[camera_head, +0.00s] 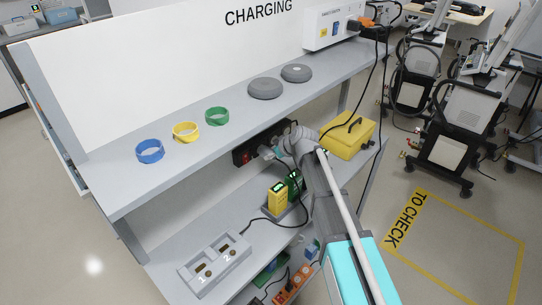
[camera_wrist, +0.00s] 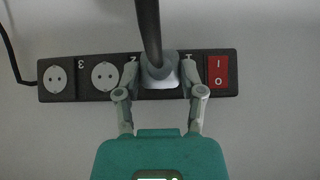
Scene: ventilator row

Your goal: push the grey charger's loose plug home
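The grey charger (camera_head: 213,264) with two bays marked 1 and 2 sits at the near end of the lower shelf. A black socket strip (camera_head: 262,143) is fixed to the back panel above that shelf; it also fills the middle of the wrist view (camera_wrist: 85,92). A grey plug (camera_wrist: 158,73) with a thick black cable stands at the strip between numeral 2 and the red switch. My gripper (camera_wrist: 163,62) faces the strip with its fingers apart, one on each side of the plug. Contact is unclear, and the plug's seating depth is hidden.
A yellow device (camera_head: 277,199) stands in a dock beside my arm, with a cable on the shelf. A yellow case (camera_head: 347,136) is right of my arm. Blue, yellow and green rings (camera_head: 217,117) lie on the upper shelf. Empty sockets (camera_wrist: 55,79) show at the strip's left.

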